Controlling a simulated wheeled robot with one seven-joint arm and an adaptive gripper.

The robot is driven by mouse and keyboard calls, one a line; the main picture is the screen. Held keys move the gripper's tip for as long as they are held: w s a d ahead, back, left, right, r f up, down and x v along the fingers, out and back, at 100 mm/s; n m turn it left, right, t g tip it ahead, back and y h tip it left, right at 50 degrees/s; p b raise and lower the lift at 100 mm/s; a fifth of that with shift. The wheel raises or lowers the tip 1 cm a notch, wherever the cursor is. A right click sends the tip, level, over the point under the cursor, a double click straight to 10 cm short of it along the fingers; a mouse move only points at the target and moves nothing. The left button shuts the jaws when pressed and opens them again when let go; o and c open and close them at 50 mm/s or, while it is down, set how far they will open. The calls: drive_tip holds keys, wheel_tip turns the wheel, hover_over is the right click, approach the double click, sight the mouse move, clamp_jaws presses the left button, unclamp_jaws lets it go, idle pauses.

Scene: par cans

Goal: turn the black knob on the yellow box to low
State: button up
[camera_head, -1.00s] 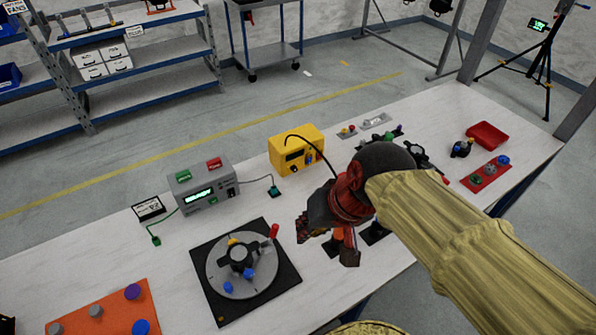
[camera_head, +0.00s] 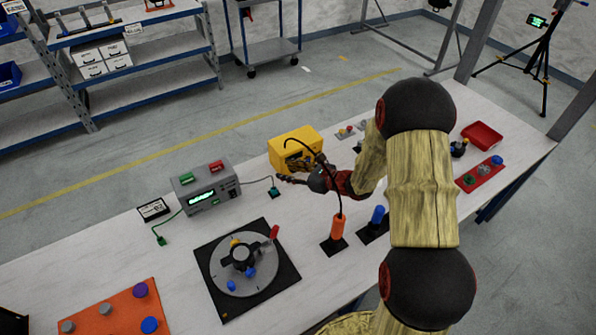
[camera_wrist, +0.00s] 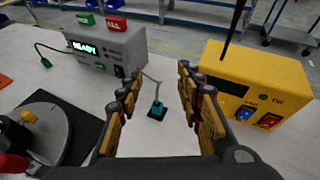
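The yellow box (camera_head: 297,139) stands on the table, beyond my gripper in the head view. My arm and a black cable partly cover its front there. In the wrist view the yellow box (camera_wrist: 262,62) is at the right, with a dark display and blue and red parts low on its front. I cannot clearly make out the black knob in either view. My gripper (camera_head: 284,179) is in front of the box.
A grey box (camera_head: 205,187) with a lit display stands left of the yellow box. A round dial plate (camera_head: 243,266) is nearer. An orange post (camera_head: 338,226) and a blue post (camera_head: 377,215) stand to the right.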

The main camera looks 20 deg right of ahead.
sight(298, 173)
drive_tip(key=d+f+m+h, duration=0.1)
drive_tip(key=d+f+m, duration=0.1)
drive_tip(key=f, duration=0.1)
drive_tip(key=w+d+f+m+t+h, duration=0.1)
drive_tip(key=d+f+m, duration=0.1)
drive_tip(key=d+f, duration=0.1)
drive_tip(key=d+f+m+h, duration=0.1)
drive_tip(key=d+f+m, duration=0.1)
drive_tip(key=d+f, duration=0.1)
drive_tip(key=shift+w+d+f+t+h+p, duration=0.1)
drive_tip(key=shift+w+d+t+h+p, duration=0.05)
drive_tip(key=shift+d+t+h+p, duration=0.15)
drive_tip(key=shift+w+f, duration=0.15)
drive_tip(key=shift+f, duration=0.05)
drive_tip(key=b+x, duration=0.1)
drive_tip(key=x, duration=0.6)
drive_tip(key=shift+w, duration=0.2)
drive_tip(key=shift+c, duration=0.8)
drive_tip(key=c, duration=0.7)
clamp_jaws()
